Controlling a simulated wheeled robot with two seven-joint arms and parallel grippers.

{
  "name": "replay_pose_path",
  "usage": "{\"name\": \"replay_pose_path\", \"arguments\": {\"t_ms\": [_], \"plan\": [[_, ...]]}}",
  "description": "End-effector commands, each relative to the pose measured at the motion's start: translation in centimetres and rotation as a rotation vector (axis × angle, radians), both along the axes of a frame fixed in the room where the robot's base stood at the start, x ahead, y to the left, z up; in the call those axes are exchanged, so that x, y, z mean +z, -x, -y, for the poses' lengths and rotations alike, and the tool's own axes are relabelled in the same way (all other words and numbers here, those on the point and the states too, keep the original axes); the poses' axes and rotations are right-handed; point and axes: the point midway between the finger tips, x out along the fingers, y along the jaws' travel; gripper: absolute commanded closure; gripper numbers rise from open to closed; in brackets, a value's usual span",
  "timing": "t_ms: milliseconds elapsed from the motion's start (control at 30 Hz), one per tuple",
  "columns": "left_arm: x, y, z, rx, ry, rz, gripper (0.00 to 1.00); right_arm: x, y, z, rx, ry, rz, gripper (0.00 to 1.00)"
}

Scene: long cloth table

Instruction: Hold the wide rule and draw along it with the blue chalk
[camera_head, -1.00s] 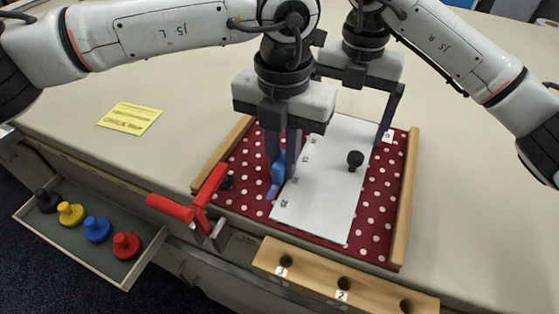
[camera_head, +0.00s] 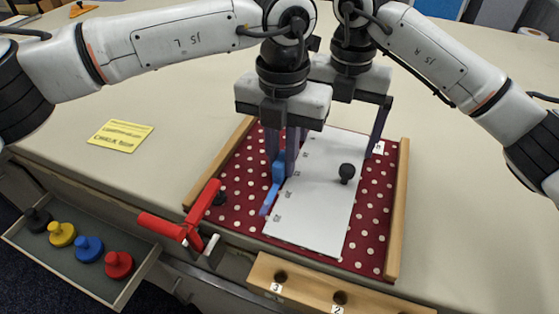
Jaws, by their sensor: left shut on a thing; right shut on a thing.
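The wide rule is a white plate (camera_head: 318,205) with a black knob (camera_head: 346,173) and small marks along its left edge. It lies flat on a red dotted cloth (camera_head: 372,222). My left gripper (camera_head: 284,165) is shut on the blue chalk (camera_head: 278,172), low at the rule's left edge. A blue streak (camera_head: 267,205) runs from the chalk toward the near end, beside that edge. My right gripper (camera_head: 338,145) straddles the rule's far end and is shut on it. One finger shows at the rule's right side; the other is hidden behind my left gripper.
Wooden rails (camera_head: 397,215) flank the cloth. A red-handled clamp (camera_head: 184,226) stands at the near left, by a small black knob (camera_head: 219,197). A holed wooden block (camera_head: 310,284) is in front. An open drawer (camera_head: 122,286) holds coloured knobs. A yellow note (camera_head: 121,136) lies left.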

Motion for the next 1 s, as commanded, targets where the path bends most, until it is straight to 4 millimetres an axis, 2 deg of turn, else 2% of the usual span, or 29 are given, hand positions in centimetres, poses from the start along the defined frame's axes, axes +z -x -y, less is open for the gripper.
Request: {"name": "replay_pose_path", "arguments": {"t_ms": [1000], "plan": [[-0.1,-3.0,1.3,-0.001,0.0,0.0,1.0,0.0,0.0,0.0,-0.001,0.0,0.001,0.39]]}}
